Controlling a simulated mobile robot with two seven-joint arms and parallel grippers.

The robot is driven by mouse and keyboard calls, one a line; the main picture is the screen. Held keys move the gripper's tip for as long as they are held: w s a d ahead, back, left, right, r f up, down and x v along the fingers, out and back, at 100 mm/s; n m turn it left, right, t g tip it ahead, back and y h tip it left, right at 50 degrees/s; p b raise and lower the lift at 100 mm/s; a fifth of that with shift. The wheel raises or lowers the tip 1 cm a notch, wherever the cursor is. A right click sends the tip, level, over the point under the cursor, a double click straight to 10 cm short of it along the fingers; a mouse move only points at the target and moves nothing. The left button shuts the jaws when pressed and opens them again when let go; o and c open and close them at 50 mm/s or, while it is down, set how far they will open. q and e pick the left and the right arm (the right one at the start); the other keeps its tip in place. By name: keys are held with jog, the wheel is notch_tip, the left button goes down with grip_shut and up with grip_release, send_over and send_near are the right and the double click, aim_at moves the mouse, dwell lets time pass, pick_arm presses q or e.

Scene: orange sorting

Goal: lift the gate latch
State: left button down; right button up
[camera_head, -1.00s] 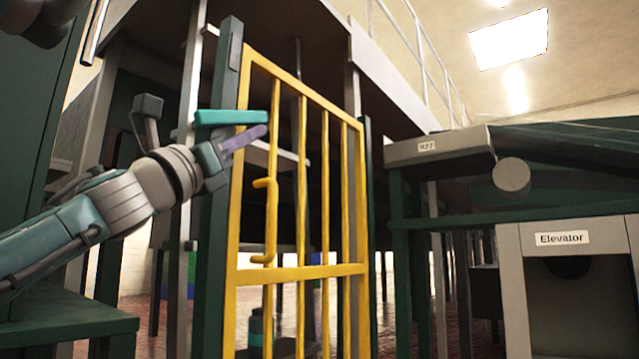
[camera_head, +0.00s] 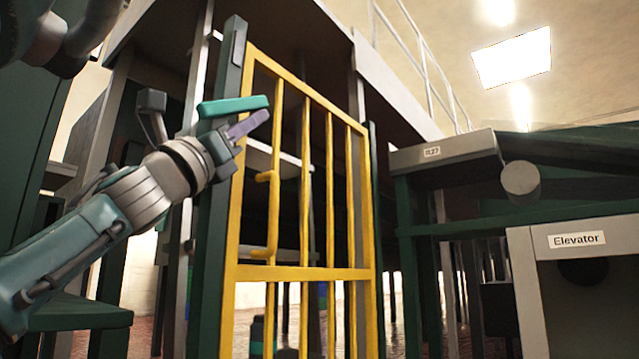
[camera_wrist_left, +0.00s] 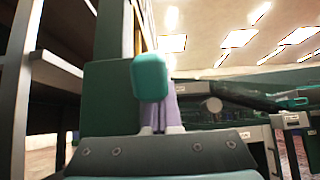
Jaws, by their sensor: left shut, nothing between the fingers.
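The yellow barred gate (camera_head: 278,272) stands between two dark green posts, with a hooked yellow handle (camera_head: 272,210) on its left part. The teal bar that appears to be the latch (camera_head: 232,106) crosses the top part of the left post (camera_head: 212,225), its right end tilted slightly up. My left gripper (camera_head: 250,126) has its lavender fingers shut and empty, close under the bar; exact contact is hard to tell. In the left wrist view the latch's end (camera_wrist_left: 150,77) stands above and in front of the lavender fingers (camera_wrist_left: 163,113). My right gripper is not in view.
Behind the gate is a raised grey platform with a railing (camera_head: 425,60). To the right stand a grey conveyor-like unit (camera_head: 445,152) and a housing labelled Elevator (camera_head: 577,239). A green ledge (camera_head: 75,312) lies below my left arm.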

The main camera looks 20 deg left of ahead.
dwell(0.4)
pick_arm(q)
jog(key=p+v, duration=0.1)
jog(key=v, duration=0.9)
